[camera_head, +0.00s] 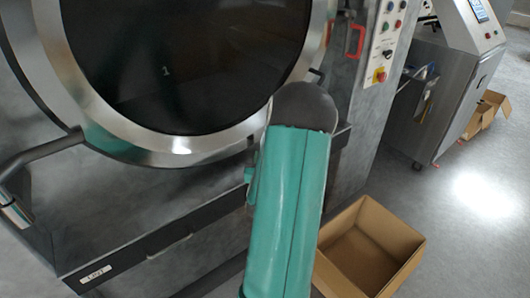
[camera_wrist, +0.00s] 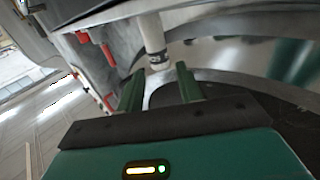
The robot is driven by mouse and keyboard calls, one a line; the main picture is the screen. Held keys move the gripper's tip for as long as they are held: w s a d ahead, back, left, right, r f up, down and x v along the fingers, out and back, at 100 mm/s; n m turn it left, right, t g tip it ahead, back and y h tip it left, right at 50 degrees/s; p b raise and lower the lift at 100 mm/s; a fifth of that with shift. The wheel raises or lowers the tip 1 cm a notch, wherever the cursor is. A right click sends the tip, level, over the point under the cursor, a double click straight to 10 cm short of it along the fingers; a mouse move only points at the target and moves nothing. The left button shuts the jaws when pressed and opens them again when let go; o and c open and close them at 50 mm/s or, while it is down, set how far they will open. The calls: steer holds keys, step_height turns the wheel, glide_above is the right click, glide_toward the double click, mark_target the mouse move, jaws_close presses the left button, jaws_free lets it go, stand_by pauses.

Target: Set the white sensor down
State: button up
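My gripper (camera_wrist: 160,72) shows in the wrist view with its two green fingers spread apart and a clear gap between them. I see nothing held between the fingers. A pale cylindrical piece (camera_wrist: 151,33) with a dark band stands just beyond the fingertips, beside the metal ring of the washer. I cannot tell whether it is the white sensor or a fitting of the machine. I cannot pick out the white sensor for sure in either view. In the head view my green arm hides the gripper.
The washer's round dark door (camera_head: 185,60) fills the upper left, with a pipe handle (camera_head: 35,160) at far left. An open, empty cardboard box (camera_head: 408,262) stands on the floor. A button panel (camera_head: 384,40) and red handle (camera_head: 356,42) are right of the door.

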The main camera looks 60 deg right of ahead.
steer(key=x, duration=0.6)
steer(key=shift+w+d+r, duration=0.1)
steer(key=shift+d+r, duration=0.1)
steer(key=shift+d, duration=0.05)
jaws_close()
steer(key=shift+r, duration=0.15)
steer(key=shift+r, duration=0.6)
steer(key=s+a+r, duration=0.2)
steer(key=a+r, duration=0.9)
steer(key=a, duration=0.3)
steer(key=shift+s+r, duration=0.25)
